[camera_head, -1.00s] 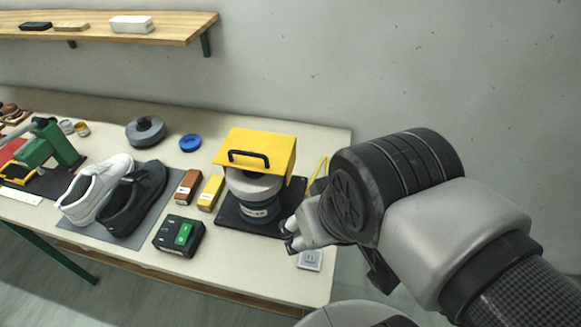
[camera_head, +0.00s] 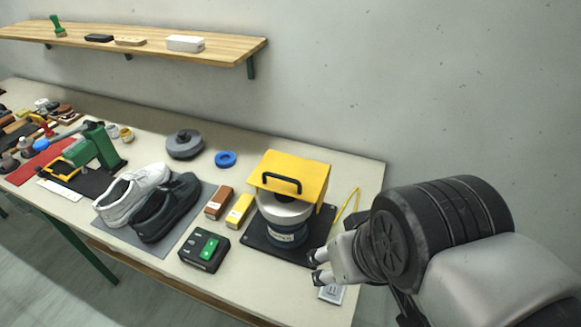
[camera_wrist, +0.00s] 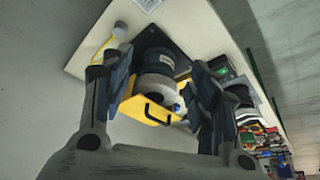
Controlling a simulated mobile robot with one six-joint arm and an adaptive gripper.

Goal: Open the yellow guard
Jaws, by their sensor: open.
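The yellow guard (camera_head: 305,174) with a black handle (camera_head: 282,183) sits over a grey and blue round machine (camera_head: 287,222) on a dark base plate (camera_head: 262,238). The guard is down over the machine's top and back. In the wrist view the guard (camera_wrist: 150,112) and its handle (camera_wrist: 157,112) show between my fingers, some way beyond them. My gripper (camera_head: 315,267) is open and empty, in front and to the right of the machine, apart from the guard. The wrist view shows both fingers of my gripper (camera_wrist: 160,95) spread.
Shoes (camera_head: 165,208) lie on a grey mat. A white plate (camera_head: 332,293) lies near the front edge. A shelf (camera_head: 225,52) hangs on the wall.

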